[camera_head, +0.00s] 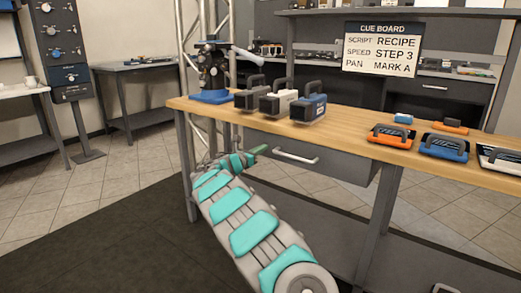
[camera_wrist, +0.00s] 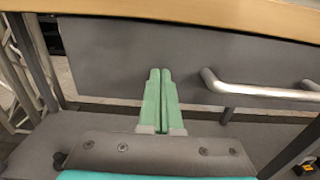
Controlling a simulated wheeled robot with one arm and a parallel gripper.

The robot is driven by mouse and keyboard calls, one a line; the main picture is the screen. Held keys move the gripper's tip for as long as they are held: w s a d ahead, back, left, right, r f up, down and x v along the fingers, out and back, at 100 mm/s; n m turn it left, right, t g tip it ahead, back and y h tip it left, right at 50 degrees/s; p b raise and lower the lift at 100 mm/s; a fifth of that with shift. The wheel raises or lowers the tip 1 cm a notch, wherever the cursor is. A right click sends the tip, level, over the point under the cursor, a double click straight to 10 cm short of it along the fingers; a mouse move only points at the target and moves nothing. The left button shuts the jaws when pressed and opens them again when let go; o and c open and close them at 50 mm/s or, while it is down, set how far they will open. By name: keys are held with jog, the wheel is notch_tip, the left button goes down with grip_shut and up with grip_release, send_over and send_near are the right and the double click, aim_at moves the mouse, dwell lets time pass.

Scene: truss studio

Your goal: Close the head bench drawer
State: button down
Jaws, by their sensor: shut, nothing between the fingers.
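The bench drawer has a grey front (camera_head: 335,164) under the wooden top, with a pale bar handle (camera_head: 296,156). I cannot tell how far it stands out from the bench. In the wrist view the drawer front (camera_wrist: 120,50) fills the upper part, and its handle (camera_wrist: 250,90) lies to the right of my gripper. My gripper (camera_head: 262,149) has green fingers pressed together and empty. It points at the left part of the drawer front, left of the handle. In the wrist view my gripper's tips (camera_wrist: 160,72) overlap the panel's lower half; contact cannot be told.
The bench top (camera_head: 350,118) carries a blue-based device (camera_head: 211,75), several handled blocks and orange and blue items. A bench leg (camera_head: 380,215) stands right of the drawer. A lower shelf (camera_wrist: 240,135) runs beneath. Dark floor (camera_head: 90,235) at left is clear.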

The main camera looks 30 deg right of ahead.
jog(key=shift+d+r, duration=0.15)
jog(key=shift+r, duration=0.2)
jog(key=b+v, duration=0.1)
jog(key=v, duration=1.3)
jog(key=shift+f, duration=0.3)
